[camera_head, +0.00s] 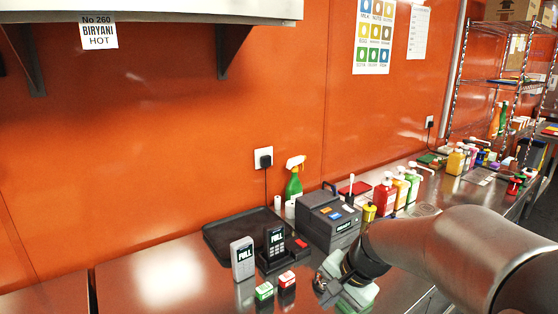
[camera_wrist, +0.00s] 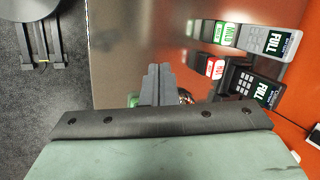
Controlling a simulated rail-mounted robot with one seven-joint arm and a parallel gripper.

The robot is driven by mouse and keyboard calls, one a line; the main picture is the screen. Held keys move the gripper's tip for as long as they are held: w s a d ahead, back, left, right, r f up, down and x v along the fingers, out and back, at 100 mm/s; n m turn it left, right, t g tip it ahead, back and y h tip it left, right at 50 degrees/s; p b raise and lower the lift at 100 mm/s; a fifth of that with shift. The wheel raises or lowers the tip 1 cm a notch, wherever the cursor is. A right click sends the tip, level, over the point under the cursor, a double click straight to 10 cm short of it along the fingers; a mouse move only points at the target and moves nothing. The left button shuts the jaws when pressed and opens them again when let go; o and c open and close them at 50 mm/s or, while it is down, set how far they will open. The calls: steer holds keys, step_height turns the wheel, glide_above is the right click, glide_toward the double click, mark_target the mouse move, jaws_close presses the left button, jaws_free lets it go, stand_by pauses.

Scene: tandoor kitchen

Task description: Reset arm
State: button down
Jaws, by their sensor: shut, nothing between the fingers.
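My arm reaches in from the right of the head view. My gripper (camera_head: 345,292) is above the steel counter, pointing down, to the right of the small boxes. In the wrist view my gripper (camera_wrist: 157,72) shows its two dark fingers pressed together, with nothing held between them. Something green and some shiny items are partly hidden behind the fingers in the wrist view, and I cannot tell what they are.
A light handset (camera_head: 243,258), a dark handset in a stand (camera_head: 276,247), a green-topped box (camera_head: 264,291) and a red-topped box (camera_head: 287,280) stand left of my gripper. A grey machine (camera_head: 328,218) and pump bottles (camera_head: 385,194) stand behind. The counter's left part is clear.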

steer(key=s+d+f+n+g+h, duration=0.1)
steer(key=s+n, duration=0.3)
steer(key=s, duration=0.5)
steer(key=s+d+f+n+g+h, duration=0.1)
steer(key=s+d+n+h, duration=0.1)
steer(key=s, duration=0.7)
steer(key=n+h, duration=0.1)
steer(key=n, duration=0.1)
steer(key=shift+s+f+n, duration=0.15)
steer(key=shift+f+n, duration=0.15)
steer(key=shift+n, duration=0.1)
steer(key=shift+d, duration=0.1)
